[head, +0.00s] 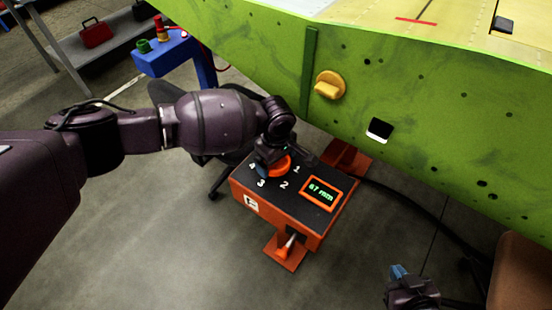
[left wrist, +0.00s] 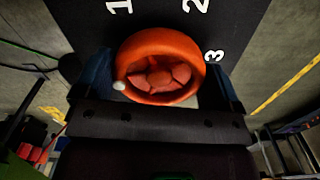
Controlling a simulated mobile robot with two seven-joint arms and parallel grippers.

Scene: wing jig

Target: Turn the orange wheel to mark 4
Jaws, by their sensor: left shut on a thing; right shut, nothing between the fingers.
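The orange wheel (head: 281,164) lies on the dark top of an orange box (head: 300,228). Its top carries white marks: 1 (head: 296,169), 2 (head: 284,184), 3 (head: 261,183) and 4 (head: 252,166). My left gripper (head: 270,166) is over the wheel, shut on it, and partly covers it. In the left wrist view the wheel (left wrist: 160,50) sits between the blue fingers; a white dot (left wrist: 119,85) shows on its lower-left rim. Marks 1, 2 and 3 show there; mark 4 is hidden. My right gripper (head: 399,273) is shut and empty at the lower right.
A green display (head: 321,193) on the box seems to read 67 mm. A green wing panel (head: 430,110) with a yellow knob (head: 330,85) stands close behind. A black cable (head: 420,205) leaves the box to the right. Floor is clear at the lower left.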

